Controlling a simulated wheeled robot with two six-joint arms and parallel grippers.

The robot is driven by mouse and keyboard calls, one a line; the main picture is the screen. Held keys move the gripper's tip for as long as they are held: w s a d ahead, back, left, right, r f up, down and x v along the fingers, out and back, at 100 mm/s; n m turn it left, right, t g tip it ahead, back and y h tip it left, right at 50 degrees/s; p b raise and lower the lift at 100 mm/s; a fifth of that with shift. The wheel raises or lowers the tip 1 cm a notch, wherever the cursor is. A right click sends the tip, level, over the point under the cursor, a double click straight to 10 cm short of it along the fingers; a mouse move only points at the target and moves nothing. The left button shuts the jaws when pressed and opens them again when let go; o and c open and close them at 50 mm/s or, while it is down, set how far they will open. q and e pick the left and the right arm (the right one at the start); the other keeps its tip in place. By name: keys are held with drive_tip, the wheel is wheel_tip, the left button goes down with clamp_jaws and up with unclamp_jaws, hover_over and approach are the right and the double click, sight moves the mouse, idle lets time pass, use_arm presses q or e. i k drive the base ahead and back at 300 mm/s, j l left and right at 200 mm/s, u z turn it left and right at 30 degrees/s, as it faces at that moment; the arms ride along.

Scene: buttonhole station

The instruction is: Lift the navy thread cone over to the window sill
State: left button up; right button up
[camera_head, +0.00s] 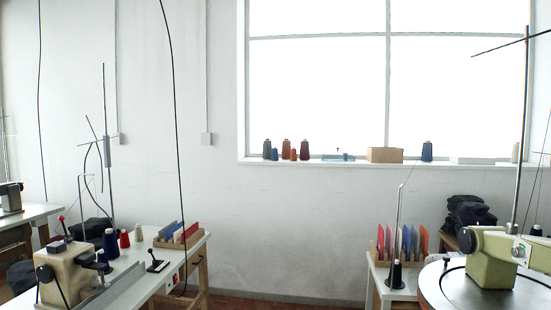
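A navy thread cone (110,244) stands upright on the left sewing table (140,286), just behind the beige machine. Another dark blue cone (536,230) is partly visible at the right edge, behind the green machine. The window sill (350,163) runs under the large window at the back right. A blue cone (427,151) stands on the sill's right part. Neither of my grippers shows in this view.
Red (124,239) and cream (139,234) cones stand beside the navy one. The sill holds several cones, a cardboard box (384,155) and a white box (472,161). Machines (72,271) and (495,257) flank an open floor gap. A black cable (176,130) hangs at the left.

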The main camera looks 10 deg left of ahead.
sight(102, 256)
drive_tip(key=i+j+u, duration=0.2)
drive_tip(key=u, duration=0.2)
drive_tip(key=i+u, duration=0.35)
drive_tip(key=i+j+u, duration=0.1)
drive_tip(key=i+u, duration=0.15)
drive_tip(key=u, duration=0.15)
drive_tip(key=i+l+u, duration=0.1)
drive_tip(key=i+u, duration=0.25)
drive_tip(key=i+l+u, duration=0.1)
drive_tip(key=u, duration=0.3)
drive_tip(key=l+u, duration=0.4)
drive_tip(key=i+l+u, duration=0.1)
drive_tip(key=u, duration=0.35)
drive_tip(key=l+u, duration=0.25)
drive_tip(key=u, duration=0.15)
